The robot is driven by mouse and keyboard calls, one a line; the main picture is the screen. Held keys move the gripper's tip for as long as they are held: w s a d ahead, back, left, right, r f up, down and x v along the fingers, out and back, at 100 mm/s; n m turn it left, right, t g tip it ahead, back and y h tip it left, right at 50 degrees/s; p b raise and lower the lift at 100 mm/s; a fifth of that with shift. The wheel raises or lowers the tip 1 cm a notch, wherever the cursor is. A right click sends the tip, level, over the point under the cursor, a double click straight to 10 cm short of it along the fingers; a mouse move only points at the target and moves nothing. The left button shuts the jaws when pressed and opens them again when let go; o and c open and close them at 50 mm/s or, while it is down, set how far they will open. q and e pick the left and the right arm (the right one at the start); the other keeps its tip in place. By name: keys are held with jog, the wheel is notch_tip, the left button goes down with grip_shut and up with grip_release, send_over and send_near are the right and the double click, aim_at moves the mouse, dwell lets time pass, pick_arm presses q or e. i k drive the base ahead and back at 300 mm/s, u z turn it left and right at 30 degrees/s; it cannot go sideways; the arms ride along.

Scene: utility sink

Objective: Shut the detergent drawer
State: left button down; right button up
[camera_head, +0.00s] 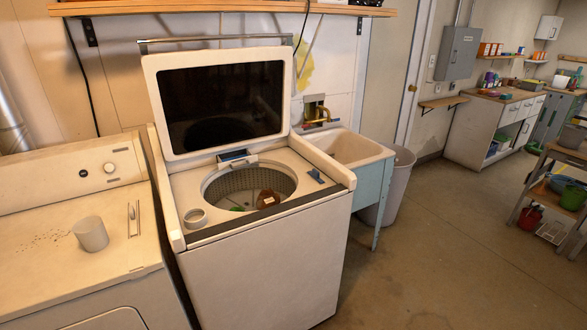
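The top-loading washer (262,264) stands in the middle with its glass lid (222,105) raised. A small white-fronted drawer (238,161) with blue inside is at the back of the tub opening, under the lid. It looks like the detergent drawer and appears pulled out toward the tub. The round tub (246,184) holds a brown item (267,199) and something green (237,208). A small blue part (317,175) is on the washer's right top edge. Neither of my grippers is in view.
A dryer or second machine (66,241) with a grey cup (91,234) on top stands at left. A utility sink (347,149) and a grey bin (394,190) are right of the washer. A wooden shelf (222,7) hangs above. The floor (439,262) at right front is clear.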

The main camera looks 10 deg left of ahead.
aim_at(240, 163)
jog(key=z, duration=1.45)
jog(key=i, duration=2.55)
jog(key=u, duration=1.7)
